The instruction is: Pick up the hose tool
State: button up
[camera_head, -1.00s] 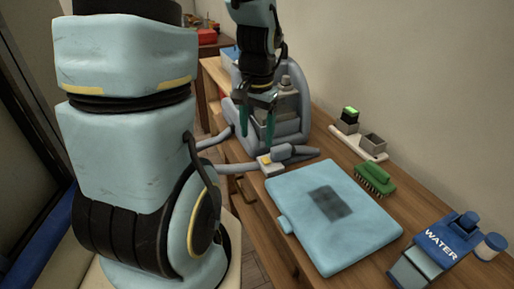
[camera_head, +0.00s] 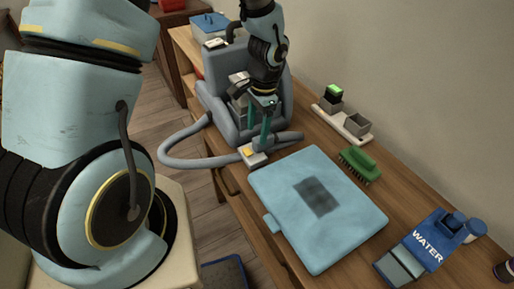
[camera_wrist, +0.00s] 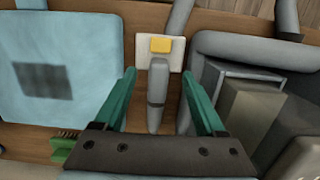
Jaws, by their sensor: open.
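The hose tool is a grey tube; its handle (camera_wrist: 157,88) lies between my fingers in the wrist view. In the head view its grey end (camera_head: 288,138) shows to the right of my fingers. A pale block with a yellow patch (camera_wrist: 160,45) sits at the tool's other end, and a grey hose (camera_head: 180,162) loops off from there. My gripper (camera_wrist: 158,76) is open, with one green finger on each side of the handle and a gap on both sides. In the head view my gripper (camera_head: 261,133) points down over the tool. Whether the fingers reach its height is unclear.
A light blue pad (camera_head: 335,235) with a dark patch lies beside the tool on the wooden bench. A grey machine (camera_head: 220,90) stands close behind my gripper.

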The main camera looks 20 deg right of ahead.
aim_at(258, 138)
jog(key=shift+f+p, duration=0.95)
jog(key=shift+f, duration=1.6)
jog(key=shift+c, duration=0.2)
grip_shut()
